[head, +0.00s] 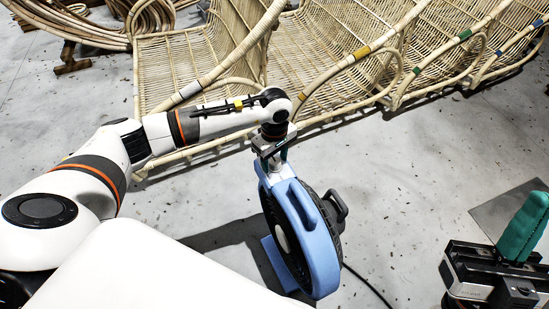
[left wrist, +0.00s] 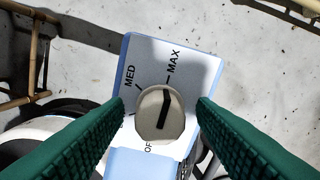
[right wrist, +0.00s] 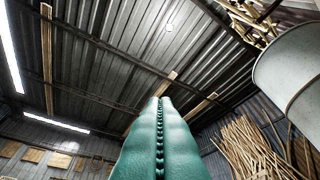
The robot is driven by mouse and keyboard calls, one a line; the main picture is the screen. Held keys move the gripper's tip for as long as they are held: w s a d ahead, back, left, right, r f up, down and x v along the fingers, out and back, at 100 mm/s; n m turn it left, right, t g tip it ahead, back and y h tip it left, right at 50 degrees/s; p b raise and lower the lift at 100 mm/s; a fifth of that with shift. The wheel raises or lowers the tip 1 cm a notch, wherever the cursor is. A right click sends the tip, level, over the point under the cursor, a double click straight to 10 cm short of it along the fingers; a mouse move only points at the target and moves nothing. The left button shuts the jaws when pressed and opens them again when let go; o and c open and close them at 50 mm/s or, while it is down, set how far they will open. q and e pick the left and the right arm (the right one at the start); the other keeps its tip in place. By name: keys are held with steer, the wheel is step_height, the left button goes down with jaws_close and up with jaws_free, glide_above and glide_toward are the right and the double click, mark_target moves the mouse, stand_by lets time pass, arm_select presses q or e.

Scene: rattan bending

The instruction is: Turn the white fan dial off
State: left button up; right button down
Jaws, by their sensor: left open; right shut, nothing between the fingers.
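The blue fan (head: 318,240) stands on the floor, its control panel at the top under my left gripper (head: 272,160). In the left wrist view, the white dial (left wrist: 152,118) sits on the pale panel (left wrist: 150,60) marked MED and MAX, with an OFF label partly hidden at lower left. The dial's black mark runs nearly upright, roughly in line with the MAX tick. My left gripper (left wrist: 158,112) is open, its green fingers on either side of the dial; contact cannot be told. My right gripper (head: 522,228) is shut and empty, pointing upward away from the fan.
Rattan chair frames (head: 330,55) stand in a row behind the fan, close beyond my left arm. A black cable (head: 368,284) trails from the fan across the floor. Clear grey floor (head: 410,180) lies right of the fan. Bundled rattan poles (right wrist: 245,150) show in the right wrist view.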

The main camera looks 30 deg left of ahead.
arm_select(q)
steer(key=shift+c, duration=0.4)
steer(key=c, duration=0.9)
